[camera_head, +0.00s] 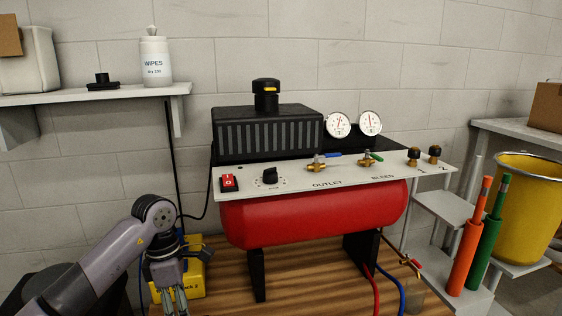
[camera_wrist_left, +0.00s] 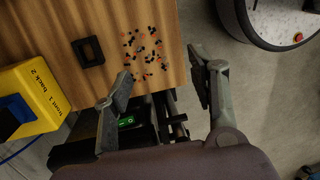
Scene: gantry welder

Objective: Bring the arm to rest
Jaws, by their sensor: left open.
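My left arm comes in from the lower left of the head view, bent at a grey joint. Its gripper (camera_head: 174,300) points down in front of the yellow box (camera_head: 190,278), above the wooden table (camera_head: 315,280). In the left wrist view the gripper (camera_wrist_left: 163,84) has its two fingers spread wide, with nothing between them. Its fingers show over the table's edge and the floor. The yellow box (camera_wrist_left: 32,98), with black lettering, is left of the fingers there. My right arm is in neither view.
A red compressor tank (camera_head: 310,215) with a grey control panel (camera_head: 330,172) stands on the table. A black square frame (camera_wrist_left: 90,51) and scattered small pellets (camera_wrist_left: 145,50) lie on the tabletop. Orange (camera_head: 468,240) and green (camera_head: 490,240) tubes and a yellow bin (camera_head: 525,215) stand right.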

